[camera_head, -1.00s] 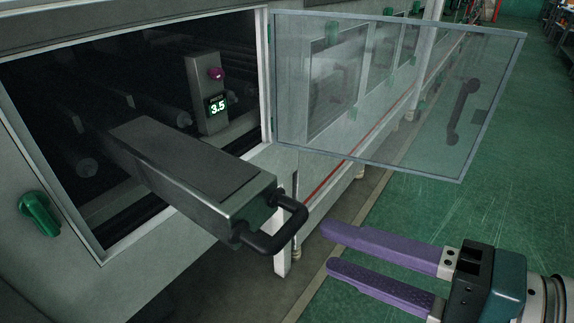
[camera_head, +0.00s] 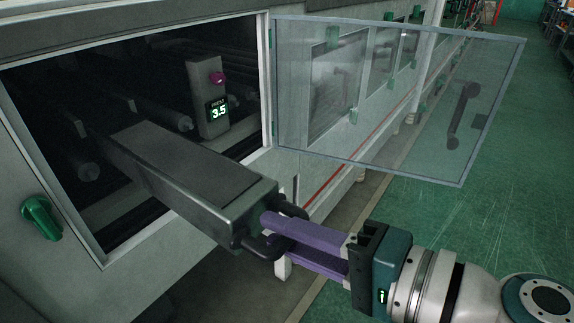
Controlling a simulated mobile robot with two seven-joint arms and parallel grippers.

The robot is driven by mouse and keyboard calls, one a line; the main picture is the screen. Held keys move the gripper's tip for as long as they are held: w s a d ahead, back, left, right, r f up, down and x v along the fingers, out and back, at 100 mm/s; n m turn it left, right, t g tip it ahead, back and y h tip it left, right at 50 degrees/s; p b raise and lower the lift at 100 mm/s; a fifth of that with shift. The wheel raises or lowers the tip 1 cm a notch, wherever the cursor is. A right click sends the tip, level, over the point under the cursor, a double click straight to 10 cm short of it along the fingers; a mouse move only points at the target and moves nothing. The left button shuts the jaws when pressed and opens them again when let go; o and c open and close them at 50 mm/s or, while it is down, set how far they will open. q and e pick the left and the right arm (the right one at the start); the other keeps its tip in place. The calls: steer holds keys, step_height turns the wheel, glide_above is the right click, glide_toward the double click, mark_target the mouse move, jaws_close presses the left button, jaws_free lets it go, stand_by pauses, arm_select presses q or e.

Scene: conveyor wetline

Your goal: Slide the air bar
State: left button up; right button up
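The air bar (camera_head: 185,180) is a long grey box. It sticks out of the dark machine opening toward the lower right, with a black D-shaped handle (camera_head: 250,246) on its near end. My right gripper (camera_head: 268,231) has two purple fingers reaching in from the right at the handle. The fingers overlap the handle and hide part of its grip. A gap shows between the fingers, so the gripper looks open; firm contact cannot be made out. My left gripper is not in view.
The machine opening (camera_head: 267,85) has a pale frame and rollers inside. A post with a green "3.5" display (camera_head: 217,109) stands behind the bar. A hinged glass door (camera_head: 400,95) stands open at the right. A green knob (camera_head: 40,216) is at the left. Green floor lies at right.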

jaws_close()
stand_by(1.0)
